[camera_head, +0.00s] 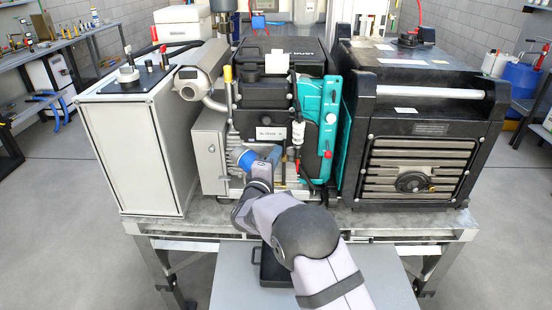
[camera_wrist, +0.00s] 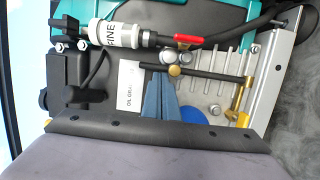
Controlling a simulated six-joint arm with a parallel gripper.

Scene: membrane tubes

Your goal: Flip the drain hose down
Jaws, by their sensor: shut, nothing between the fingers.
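A thin black hose (camera_wrist: 208,72), which appears to be the drain hose, leads from a brass elbow and valve (camera_wrist: 241,97) in the wrist view. The wrist view is turned sideways, so the hose appears to stand upward from the brass fitting. It lies across the front of the ribbed metal housing (camera_wrist: 222,60). My gripper (camera_wrist: 160,78) is shut and empty, with its blue fingers pointing at the machine beside the hose. In the head view my gripper (camera_head: 272,152) is in front of the machine's lower middle; the hose is hard to make out there.
A blue cap (camera_head: 243,158) is close to my gripper. A teal panel (camera_head: 327,120) and a black unit (camera_head: 425,130) stand to the right, a white cabinet (camera_head: 140,140) to the left.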

